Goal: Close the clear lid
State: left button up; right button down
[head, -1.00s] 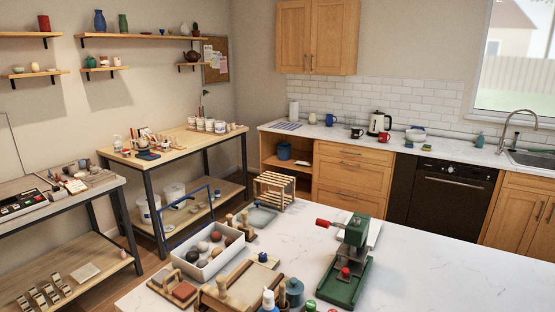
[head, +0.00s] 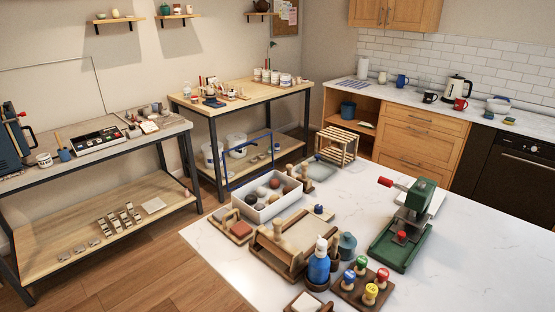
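A white box (head: 286,209) holding several round balls stands on the white marble-look table. A see-through panel with a blue edge (head: 228,172) stands raised at the back left side of this box; it looks like a clear lid standing open. The shelves behind show through it. Neither of my grippers is in the head view.
On the white table, a wooden tray (head: 259,248), a blue bottle (head: 319,268), a stamp rack (head: 346,293) and a green press (head: 386,254) stand near the box. A thin dark outline (head: 95,75) rises behind the left workbench. Wooden floor (head: 150,255) is clear.

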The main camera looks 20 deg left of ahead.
aim_at(237, 148)
jog(key=i+j+z, duration=0.15)
jog(key=j+z, duration=0.8)
jog(key=j, duration=0.15)
jog(key=j+z, duration=0.1)
jog(key=j, duration=0.85)
jog(key=j+z, duration=0.1)
jog(key=j, duration=0.85)
jog(key=k+j+z, duration=0.1)
jog(key=j, duration=0.8)
jog(key=k+j, duration=0.25)
jog(key=j, duration=0.15)
jog(key=k+j, duration=0.3)
jog(key=j, duration=0.15)
jog(key=k, duration=0.15)
